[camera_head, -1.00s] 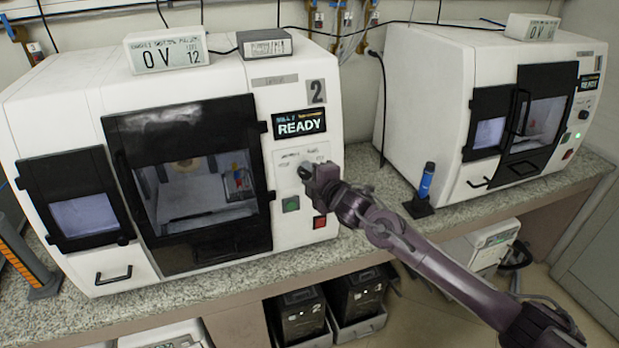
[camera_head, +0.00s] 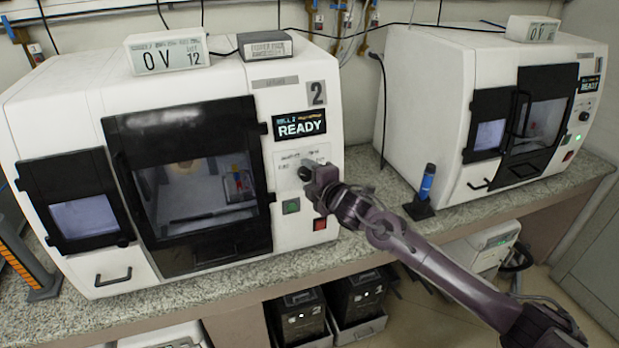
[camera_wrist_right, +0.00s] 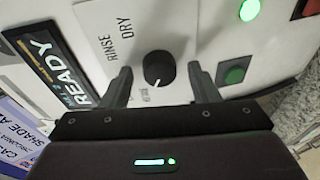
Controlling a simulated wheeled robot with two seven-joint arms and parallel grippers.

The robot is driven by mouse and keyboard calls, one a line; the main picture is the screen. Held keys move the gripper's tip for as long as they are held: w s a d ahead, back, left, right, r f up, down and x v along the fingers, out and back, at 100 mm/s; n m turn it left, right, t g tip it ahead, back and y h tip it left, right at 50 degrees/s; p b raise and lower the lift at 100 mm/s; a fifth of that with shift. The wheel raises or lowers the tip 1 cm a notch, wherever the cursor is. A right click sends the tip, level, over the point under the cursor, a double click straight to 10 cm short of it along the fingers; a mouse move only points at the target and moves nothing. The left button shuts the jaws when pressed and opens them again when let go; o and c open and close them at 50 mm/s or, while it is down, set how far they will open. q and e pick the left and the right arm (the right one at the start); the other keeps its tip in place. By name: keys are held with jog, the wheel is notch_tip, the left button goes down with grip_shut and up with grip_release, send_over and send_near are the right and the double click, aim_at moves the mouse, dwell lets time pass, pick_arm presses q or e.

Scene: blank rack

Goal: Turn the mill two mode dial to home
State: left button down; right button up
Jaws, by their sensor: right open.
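Mill two (camera_head: 292,95) is the white machine on the left, with a "2" plate and a READY screen (camera_head: 299,124). Its black round mode dial (camera_head: 305,172) is on the front panel below the screen. In the right wrist view the dial (camera_wrist_right: 158,70) lies between my two spread fingers, with a gap on each side. RINSE and DRY are printed beside it; a third label is partly hidden and hard to read. A small pale mark shows on the dial's lower edge. My right gripper (camera_head: 314,188) is open at the panel, just below the dial. My left gripper is out of view.
A second white mill (camera_head: 425,100) stands to the right. A blue cylinder in a black stand (camera_head: 427,182) is on the counter between them.

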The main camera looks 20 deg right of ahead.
jog(key=shift+s, duration=0.1)
jog(key=b+v, duration=0.2)
jog(key=v, duration=0.5)
jog(key=shift+s, duration=0.3)
jog(key=shift+d, duration=0.1)
